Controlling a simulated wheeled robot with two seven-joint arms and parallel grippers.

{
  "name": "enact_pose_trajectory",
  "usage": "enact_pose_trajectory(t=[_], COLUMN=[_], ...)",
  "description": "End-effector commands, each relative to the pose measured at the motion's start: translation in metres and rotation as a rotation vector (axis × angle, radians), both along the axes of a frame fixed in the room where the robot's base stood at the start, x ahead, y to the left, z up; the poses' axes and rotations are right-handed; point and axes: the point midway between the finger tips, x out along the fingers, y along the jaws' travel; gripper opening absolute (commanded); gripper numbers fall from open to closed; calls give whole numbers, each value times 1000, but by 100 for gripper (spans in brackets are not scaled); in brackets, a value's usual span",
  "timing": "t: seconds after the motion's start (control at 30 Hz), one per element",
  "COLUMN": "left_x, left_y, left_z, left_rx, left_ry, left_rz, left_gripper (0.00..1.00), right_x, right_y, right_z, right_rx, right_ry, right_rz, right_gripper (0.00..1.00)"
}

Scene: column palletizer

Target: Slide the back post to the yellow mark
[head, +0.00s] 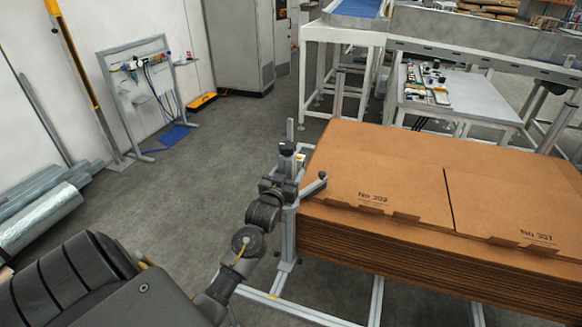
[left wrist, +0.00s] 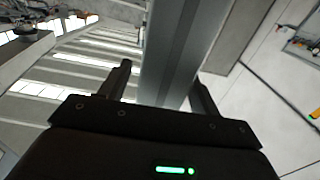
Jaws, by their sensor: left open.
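A grey metal post (head: 290,131) stands upright at the left end of the cardboard stack, its lower part hidden behind my arm. My left gripper (head: 288,163) is at this post. In the left wrist view, the open fingers of my left gripper (left wrist: 162,82) stand on either side of a grey profile post (left wrist: 172,45), with gaps visible at both sides. A small yellow patch (head: 300,158) shows just right of the gripper; I cannot tell if it is the mark. Another upright post (head: 338,95) stands behind the stack. My right gripper is not in view.
A tall stack of brown cardboard sheets (head: 375,165) lies right of the gripper on a metal frame (head: 290,305). A white conveyor frame (head: 315,35) stands behind.

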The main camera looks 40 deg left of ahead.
Motion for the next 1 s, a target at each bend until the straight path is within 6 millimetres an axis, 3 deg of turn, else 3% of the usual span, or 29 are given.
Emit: enact_pose_trajectory(t=[0.2, 0.53, 1.0], left_x=[19, 22, 22], left_y=[7, 8, 7], left_z=[0, 0, 0], left_rx=[1, 0, 0], left_ry=[0, -1, 0], left_rz=[0, 0, -1], left_gripper=[63, 63, 1], right_x=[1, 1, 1], right_y=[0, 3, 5], right_z=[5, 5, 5], right_rx=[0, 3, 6], right_ry=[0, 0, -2], right_rz=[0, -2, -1], right_gripper=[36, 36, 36])
